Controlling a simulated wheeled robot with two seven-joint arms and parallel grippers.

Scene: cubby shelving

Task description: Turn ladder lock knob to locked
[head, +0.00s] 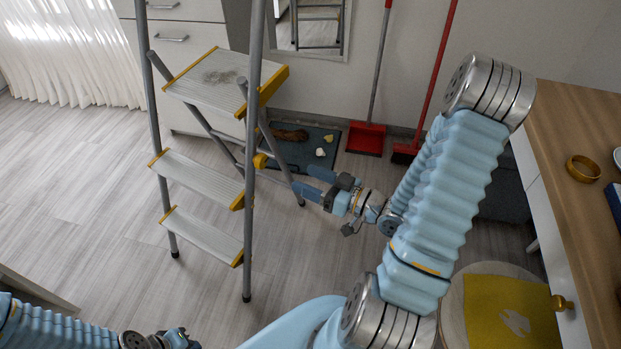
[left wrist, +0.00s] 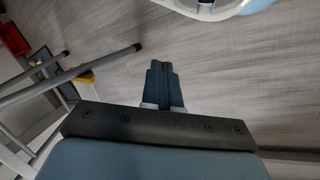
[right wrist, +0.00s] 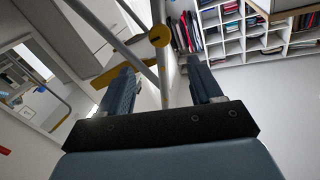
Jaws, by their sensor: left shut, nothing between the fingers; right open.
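A grey stepladder (head: 250,150) with yellow-edged treads stands open at the left of the head view. Its yellow lock knob (head: 260,160) sits on the right-hand leg, at about middle height. In the right wrist view the round knob (right wrist: 160,36) shows ahead, between the lines of the two fingers and beyond their tips. My right gripper (head: 314,182) is open and empty to the right of the knob, pointing at it with a gap. My left gripper (left wrist: 164,75) is shut and empty, over the floor; the ladder legs are at the left of that view.
A dark mat (head: 300,143) with small items lies behind the ladder. A red dustpan (head: 366,138) and a red broom lean at the wall. A wooden table (head: 565,140) bounds the right, with a yellow-seated stool (head: 500,315) below. Floor left of the ladder is clear.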

